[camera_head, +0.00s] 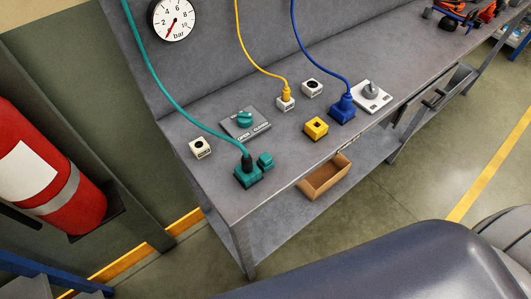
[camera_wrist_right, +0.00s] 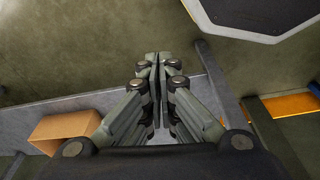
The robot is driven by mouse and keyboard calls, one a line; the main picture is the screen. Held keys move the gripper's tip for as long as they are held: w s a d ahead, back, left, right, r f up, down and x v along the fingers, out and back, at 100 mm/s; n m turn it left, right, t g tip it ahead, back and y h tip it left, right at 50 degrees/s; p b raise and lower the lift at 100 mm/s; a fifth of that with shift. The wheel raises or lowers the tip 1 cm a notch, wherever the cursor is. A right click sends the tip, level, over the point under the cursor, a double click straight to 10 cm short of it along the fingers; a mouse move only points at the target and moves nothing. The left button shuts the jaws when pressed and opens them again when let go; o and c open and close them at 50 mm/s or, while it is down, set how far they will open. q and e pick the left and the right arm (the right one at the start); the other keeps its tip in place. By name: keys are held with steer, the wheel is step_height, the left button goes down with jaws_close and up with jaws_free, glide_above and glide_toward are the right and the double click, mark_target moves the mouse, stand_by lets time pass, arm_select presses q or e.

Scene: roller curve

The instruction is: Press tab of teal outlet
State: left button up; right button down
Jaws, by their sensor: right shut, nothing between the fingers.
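The teal outlet (camera_head: 248,176) sits near the front left of the grey workbench (camera_head: 215,187). A black plug on a teal cable (camera_head: 172,96) stands in its top. A small teal block, apparently its tab (camera_head: 265,160), is at the outlet's right side. My right gripper (camera_wrist_right: 152,58) shows only in the right wrist view, its fingers shut together with nothing between them. The outlet is not in that view. Neither gripper shows in the head view.
A yellow socket (camera_head: 316,128), a blue outlet (camera_head: 342,109) with a blue cable, and a white outlet with a yellow plug (camera_head: 286,100) stand on the bench. An open cardboard box (camera_head: 325,177) is below the front edge.

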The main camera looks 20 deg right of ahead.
steer(key=w+r+t+p, duration=0.1)
steer(key=w+r, duration=0.2)
steer(key=r, duration=0.8)
steer(key=w+r+p, duration=0.1)
steer(key=w+r, duration=0.1)
steer(key=r, duration=1)
steer(key=w+r+t+p, duration=0.1)
steer(key=w+r, duration=0.2)
steer(key=r, duration=0.8)
steer(key=w+d+r+n+t+h, duration=0.3)
steer(key=w+r+t, duration=0.8)
steer(key=w+r, duration=0.85)
steer(key=w+a+r+n+t+y, duration=0.1)
steer(key=a+r+n+t+y, duration=0.35)
steer(key=r, duration=0.55)
steer(key=a+r+n+t+y, duration=0.3)
steer(key=r+n+y, duration=0.2)
steer(key=r, duration=0.4)
steer(key=s+a+r+n+g+y, duration=0.2)
steer(key=s+a+n+g+y, duration=0.3)
steer(key=a+n+g+y, duration=0.9)
steer(key=d+f+n+g+h, duration=0.3)
steer(key=f+n+h, duration=0.55)
steer(key=f, duration=0.35)
steer(key=w+d+f+n+h, duration=0.1)
steer(key=d+f+h, duration=0.3)
steer(key=d, duration=0.4)
steer(key=shift+w+d+f+h, duration=0.2)
steer(key=shift+w+f+h, duration=0.15)
steer(key=shift+f, duration=0.5)
